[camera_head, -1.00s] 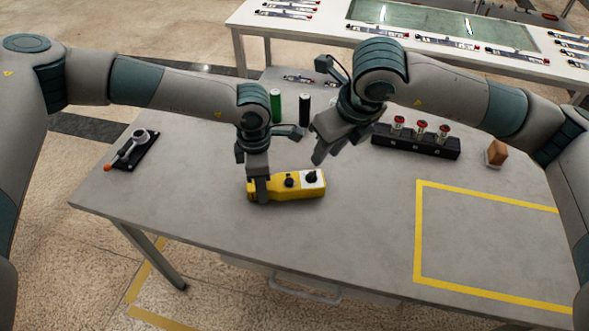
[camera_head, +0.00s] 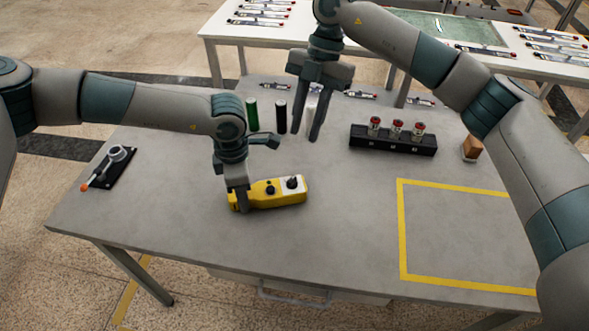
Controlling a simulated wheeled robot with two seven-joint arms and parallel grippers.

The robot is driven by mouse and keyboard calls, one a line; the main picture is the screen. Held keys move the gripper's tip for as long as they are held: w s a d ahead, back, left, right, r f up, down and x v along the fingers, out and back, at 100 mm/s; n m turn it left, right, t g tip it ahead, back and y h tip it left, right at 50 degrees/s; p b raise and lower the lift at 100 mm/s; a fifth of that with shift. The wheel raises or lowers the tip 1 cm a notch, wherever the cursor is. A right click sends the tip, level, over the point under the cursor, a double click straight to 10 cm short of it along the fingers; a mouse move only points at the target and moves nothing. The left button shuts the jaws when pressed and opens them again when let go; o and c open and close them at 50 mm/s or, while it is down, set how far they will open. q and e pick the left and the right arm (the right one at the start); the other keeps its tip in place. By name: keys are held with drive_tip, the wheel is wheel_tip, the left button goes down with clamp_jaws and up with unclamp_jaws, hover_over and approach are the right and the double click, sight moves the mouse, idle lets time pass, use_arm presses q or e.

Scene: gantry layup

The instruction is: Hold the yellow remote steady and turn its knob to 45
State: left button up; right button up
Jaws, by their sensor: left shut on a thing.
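The yellow remote (camera_head: 278,196) lies flat on the grey table, left of the middle. A black knob (camera_head: 292,182) sits on a white plate at its right end, and a second dark control (camera_head: 270,188) is nearer its middle. The knob's setting is too small to read. My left gripper (camera_head: 240,205) is shut on the remote's left end and hides part of it. My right gripper (camera_head: 314,136) points down beyond the remote, above the back of the table, with its two fingers apart and nothing seen between them.
A green cylinder (camera_head: 252,115), a black cylinder (camera_head: 281,117) and a white one (camera_head: 310,112) stand at the back near my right gripper. A black rack (camera_head: 392,140) with red-topped parts is right of them. A lever unit (camera_head: 108,166) lies left. The yellow-taped area (camera_head: 402,232) is empty.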

sight(292, 179)
idle(0.4)
drive_tip(key=shift+x, duration=6)
clamp_jaws()
